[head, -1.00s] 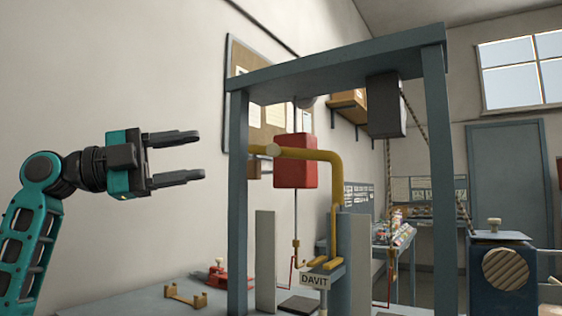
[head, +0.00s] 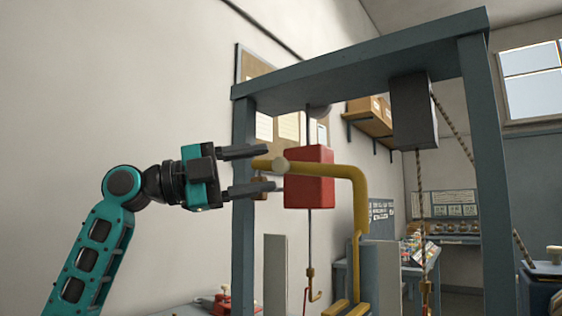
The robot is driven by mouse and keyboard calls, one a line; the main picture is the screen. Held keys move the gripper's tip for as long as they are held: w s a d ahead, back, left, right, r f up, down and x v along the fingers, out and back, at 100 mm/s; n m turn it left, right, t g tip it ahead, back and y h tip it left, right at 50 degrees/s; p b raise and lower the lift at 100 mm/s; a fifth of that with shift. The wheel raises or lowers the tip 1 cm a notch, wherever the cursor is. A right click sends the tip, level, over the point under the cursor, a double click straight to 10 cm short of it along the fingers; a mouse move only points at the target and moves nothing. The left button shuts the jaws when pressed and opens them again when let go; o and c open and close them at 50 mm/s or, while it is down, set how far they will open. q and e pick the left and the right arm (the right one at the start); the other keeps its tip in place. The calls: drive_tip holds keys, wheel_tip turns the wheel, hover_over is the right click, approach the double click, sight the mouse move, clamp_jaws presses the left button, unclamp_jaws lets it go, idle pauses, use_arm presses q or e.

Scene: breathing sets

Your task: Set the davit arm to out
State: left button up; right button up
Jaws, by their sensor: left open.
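The yellow davit arm (head: 358,205) rises from a post inside the grey frame and bends left at the top. I cannot tell from this view whether the bar lies between the fingers in depth. No contact is clear. My right gripper is not in view.
A grey gantry frame (head: 484,150) surrounds the davit. A red block (head: 310,178) hangs on a rod beside the bar, close to my lower fingertip. A dark block (head: 414,110) hangs at the right with a rope. Pale upright plates (head: 275,270) stand below.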

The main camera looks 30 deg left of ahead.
sight(274, 164)
use_arm(q)
drive_tip(key=shift+x, duration=2.3)
drive_tip(key=shift+a, duration=0.1)
clamp_jaws()
drive_tip(key=shift+a+r, duration=0.1)
